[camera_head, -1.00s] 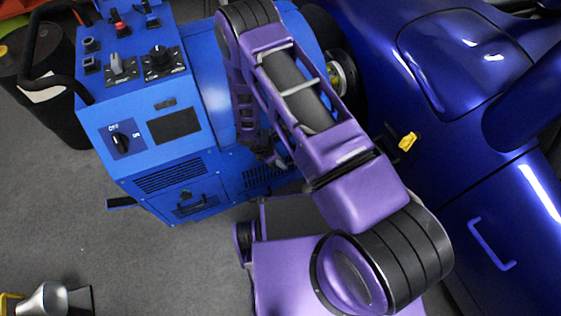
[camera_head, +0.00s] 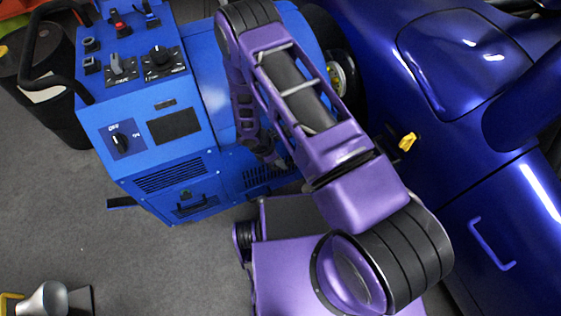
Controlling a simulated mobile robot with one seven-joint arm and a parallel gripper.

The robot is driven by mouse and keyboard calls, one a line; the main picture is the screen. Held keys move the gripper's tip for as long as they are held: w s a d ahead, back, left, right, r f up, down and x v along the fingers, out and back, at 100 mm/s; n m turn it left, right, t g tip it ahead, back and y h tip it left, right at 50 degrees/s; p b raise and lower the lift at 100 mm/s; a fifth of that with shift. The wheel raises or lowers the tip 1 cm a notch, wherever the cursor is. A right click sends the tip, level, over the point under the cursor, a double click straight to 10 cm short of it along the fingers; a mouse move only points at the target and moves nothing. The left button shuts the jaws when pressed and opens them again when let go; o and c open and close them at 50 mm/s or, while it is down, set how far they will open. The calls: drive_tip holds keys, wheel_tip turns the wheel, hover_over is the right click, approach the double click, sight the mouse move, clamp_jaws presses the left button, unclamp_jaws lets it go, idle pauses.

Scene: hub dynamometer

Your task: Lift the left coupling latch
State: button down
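The blue dynamometer cabinet (camera_head: 215,165) stands left of the blue car. A wheel hub (camera_head: 342,76) with a yellowish part shows between the cabinet and the car, partly covered by my arm. I cannot make out the left coupling latch; it may be hidden behind my arm or the cabinet. My forearm hangs down in front of the cabinet's right side. My gripper (camera_head: 272,158) is at its lower end, close to the vented side panel and partly hidden by my upper arm. Its fingers are too small and dark to tell whether they are open.
A dark bin (camera_head: 50,110) stands at left. The car door (camera_head: 500,225) and a yellow part (camera_head: 407,141) are at right. Grey floor (camera_head: 120,250) is open at lower left.

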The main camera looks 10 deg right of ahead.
drive_tip(key=c, duration=1.1)
unclamp_jaws()
drive_tip(key=shift+w+a+r, duration=0.1)
drive_tip(key=shift+w+r, duration=0.2)
drive_tip(key=shift+w, duration=0.25)
drive_tip(key=shift+s+f, duration=0.1)
drive_tip(key=shift+s, duration=0.05)
drive_tip(key=p+v, duration=0.2)
drive_tip(key=v, duration=1.5)
drive_tip(key=shift+r+p, duration=0.25)
drive_tip(key=shift+p, duration=0.15)
drive_tip(key=shift+r, duration=0.1)
